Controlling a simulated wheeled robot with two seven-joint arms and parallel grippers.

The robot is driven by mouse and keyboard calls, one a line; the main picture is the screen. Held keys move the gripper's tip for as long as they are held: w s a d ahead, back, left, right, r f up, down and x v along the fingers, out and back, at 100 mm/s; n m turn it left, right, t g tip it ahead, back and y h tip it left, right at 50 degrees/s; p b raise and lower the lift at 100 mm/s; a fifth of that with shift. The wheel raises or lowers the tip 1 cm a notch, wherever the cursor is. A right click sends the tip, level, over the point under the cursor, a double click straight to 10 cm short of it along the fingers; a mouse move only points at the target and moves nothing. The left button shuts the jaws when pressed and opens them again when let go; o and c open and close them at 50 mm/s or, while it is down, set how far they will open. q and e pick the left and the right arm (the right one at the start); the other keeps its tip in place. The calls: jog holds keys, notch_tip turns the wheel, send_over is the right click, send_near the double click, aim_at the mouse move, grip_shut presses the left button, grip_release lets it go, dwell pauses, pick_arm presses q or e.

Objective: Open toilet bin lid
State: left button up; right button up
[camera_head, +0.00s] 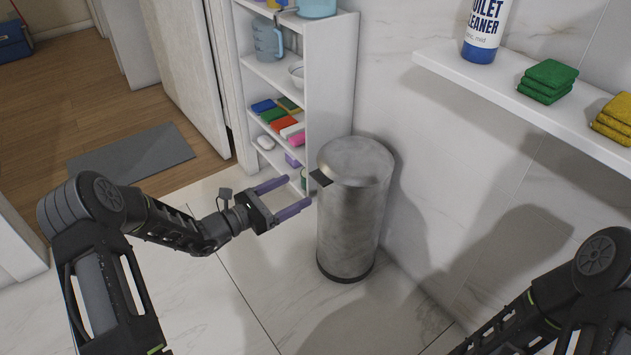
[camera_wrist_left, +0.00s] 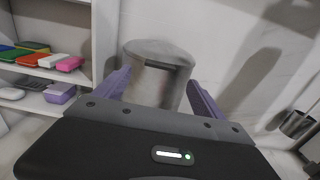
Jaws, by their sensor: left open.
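The toilet bin (camera_head: 349,215) is a grey metal cylinder standing on the tiled floor by the wall. Its round lid (camera_head: 355,160) is down, with a dark tab (camera_head: 320,178) at its left edge. My left gripper (camera_head: 298,194) is open and empty, its purple fingers pointing at the upper left side of the bin, close to the tab. I cannot tell whether they touch it. In the left wrist view the bin (camera_wrist_left: 155,80) shows between the open fingers (camera_wrist_left: 160,85). My right arm shows at the lower right, but its gripper is out of view.
A white shelf unit (camera_head: 330,65) with sponges and a jug (camera_head: 268,40) stands just behind and left of the bin. A wall shelf (camera_head: 520,100) holds a cleaner bottle (camera_head: 484,30) and cloths (camera_head: 547,80). The floor left of the bin is clear.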

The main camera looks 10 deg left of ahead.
aim_at(316, 180)
pick_arm(q)
jog(key=b+x, duration=0.2)
jog(key=x, duration=0.5)
jog(key=shift+w+d, duration=0.15)
jog(key=shift+c, duration=0.4)
grip_shut()
dwell(0.4)
